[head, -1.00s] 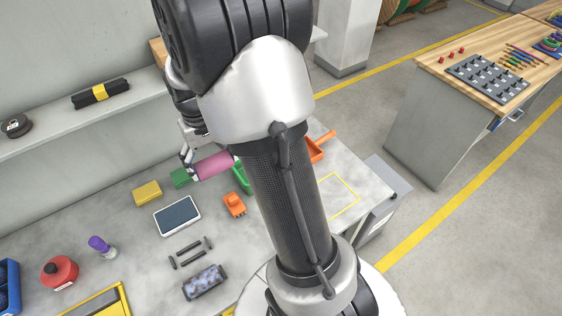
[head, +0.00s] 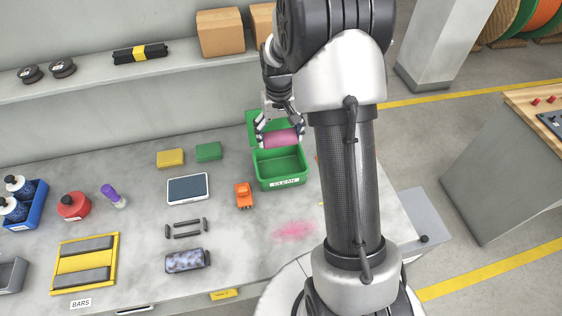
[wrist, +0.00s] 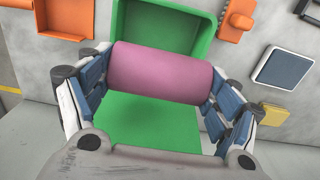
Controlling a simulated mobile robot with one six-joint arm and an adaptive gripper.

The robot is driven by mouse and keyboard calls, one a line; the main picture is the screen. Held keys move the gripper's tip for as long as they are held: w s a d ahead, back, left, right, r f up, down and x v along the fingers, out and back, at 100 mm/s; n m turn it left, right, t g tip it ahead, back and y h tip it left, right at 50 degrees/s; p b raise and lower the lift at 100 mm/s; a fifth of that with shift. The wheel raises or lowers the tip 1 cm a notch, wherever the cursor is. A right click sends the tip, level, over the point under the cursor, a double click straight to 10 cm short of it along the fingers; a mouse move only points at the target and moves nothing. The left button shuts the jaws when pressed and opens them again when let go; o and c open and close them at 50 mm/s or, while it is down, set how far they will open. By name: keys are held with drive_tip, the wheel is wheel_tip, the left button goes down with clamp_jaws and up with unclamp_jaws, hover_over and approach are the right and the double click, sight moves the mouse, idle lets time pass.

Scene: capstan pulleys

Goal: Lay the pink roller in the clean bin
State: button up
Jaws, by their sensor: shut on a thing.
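My gripper (head: 280,139) is shut on the pink roller (head: 283,139), holding it by its two ends. The roller also fills the middle of the wrist view (wrist: 163,72). The green bin labelled CLEAN (head: 281,184) stands on the bench, and its green wall and floor show around the roller in the wrist view (wrist: 160,27). The roller is over the back part of the bin in the head view. I cannot tell how high it is above the floor of the bin.
An orange clamp-like part (head: 243,195), a tablet (head: 188,189), and green (head: 208,151) and yellow (head: 170,158) blocks lie left of the bin. A pink smear (head: 294,231) marks the bench in front. An orange bin (wrist: 28,14) is beside the green one in the wrist view.

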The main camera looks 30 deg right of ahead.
wheel_tip(320, 180, down, 12)
drive_tip(key=shift+d+r+b, duration=0.1)
drive_tip(key=shift+b, duration=1.05)
drive_tip(key=shift+r, duration=0.1)
drive_tip(key=shift+f+b, duration=0.4)
drive_tip(key=shift+f, duration=0.25)
drive_tip(key=o, duration=1.2)
